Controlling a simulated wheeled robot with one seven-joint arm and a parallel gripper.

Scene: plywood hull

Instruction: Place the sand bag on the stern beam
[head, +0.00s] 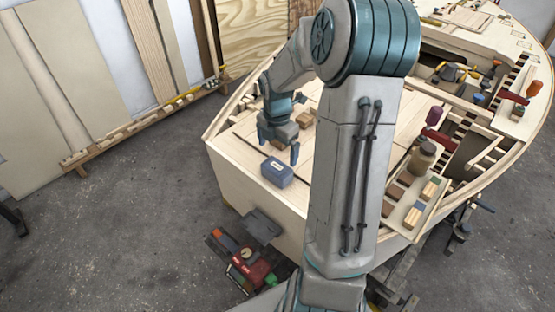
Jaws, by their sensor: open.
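A small dark blue bag-like block with a pale label, seemingly the sand bag (276,173), rests at the near edge of the plywood hull's stern. The flat light wood along that edge, seemingly the stern beam (236,157), lies under and beside it. My gripper (278,152) points down with its fingers apart, just behind and above the blue block. Nothing shows between the fingers. Whether a finger touches the block I cannot tell. My own arm hides the middle of the deck.
Small brown wooden blocks (304,119) lie behind my gripper. A brown jar (422,158) and coloured blocks stand on the right side of the hull. A red tool (251,270) sits low in front of the stern. Grey floor is open at the left.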

